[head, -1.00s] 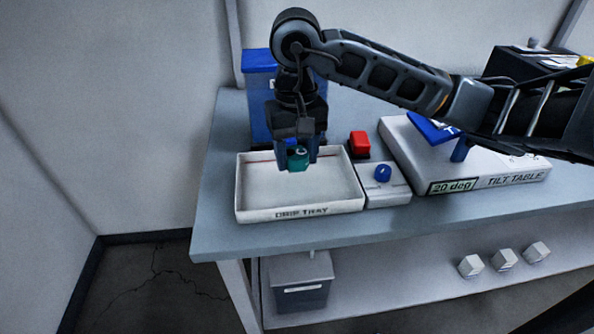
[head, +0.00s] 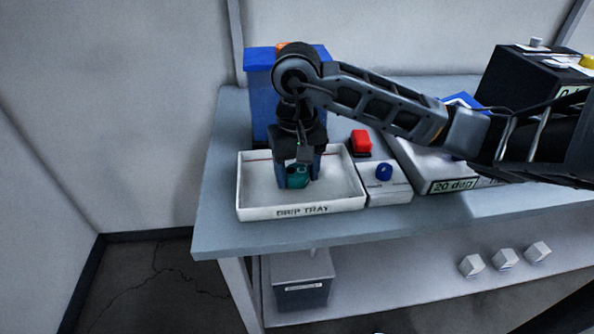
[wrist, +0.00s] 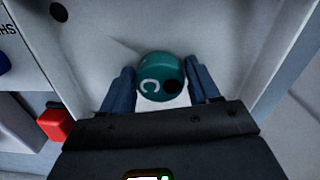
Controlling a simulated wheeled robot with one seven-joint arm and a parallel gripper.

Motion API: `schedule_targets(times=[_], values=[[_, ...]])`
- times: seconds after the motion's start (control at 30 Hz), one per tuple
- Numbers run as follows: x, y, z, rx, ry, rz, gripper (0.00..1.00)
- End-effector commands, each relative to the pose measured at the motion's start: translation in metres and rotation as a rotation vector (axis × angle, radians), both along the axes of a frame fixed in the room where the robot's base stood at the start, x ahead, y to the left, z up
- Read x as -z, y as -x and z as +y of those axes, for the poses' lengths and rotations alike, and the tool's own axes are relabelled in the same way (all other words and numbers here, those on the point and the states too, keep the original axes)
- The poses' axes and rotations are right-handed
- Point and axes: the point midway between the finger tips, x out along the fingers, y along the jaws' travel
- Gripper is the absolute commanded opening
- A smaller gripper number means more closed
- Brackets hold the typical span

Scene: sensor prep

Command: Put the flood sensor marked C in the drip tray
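The flood sensor marked C (head: 297,177) is a small teal cylinder; its white letter C shows in the wrist view (wrist: 160,78). My gripper (head: 300,178) points down inside the drip tray's outline, with one finger against each side of the sensor. It also shows in the wrist view (wrist: 161,80), shut on the sensor. The drip tray (head: 302,211) is a shallow white tray with its name on the front wall. The sensor is low over the tray floor; I cannot tell whether it touches it.
A blue bin (head: 262,92) stands behind the tray. A white box with a blue knob (head: 384,172) and a red block (head: 361,141) are to its right. The tilt table (head: 455,184) is farther right, partly behind my arm. White blocks (head: 504,259) and a grey container (head: 302,280) sit on the lower shelf.

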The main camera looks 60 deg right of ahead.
Motion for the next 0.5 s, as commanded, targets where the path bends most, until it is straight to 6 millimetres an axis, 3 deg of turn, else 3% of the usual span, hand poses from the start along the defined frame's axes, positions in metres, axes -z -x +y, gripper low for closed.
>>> schedule_targets(times=[0.17,0.5], values=[[-0.0003,0.0,0.0,0.0,0.0,0.0,0.77],[-0.0046,0.0,0.0004,0.0,-0.001,0.0,0.77]])
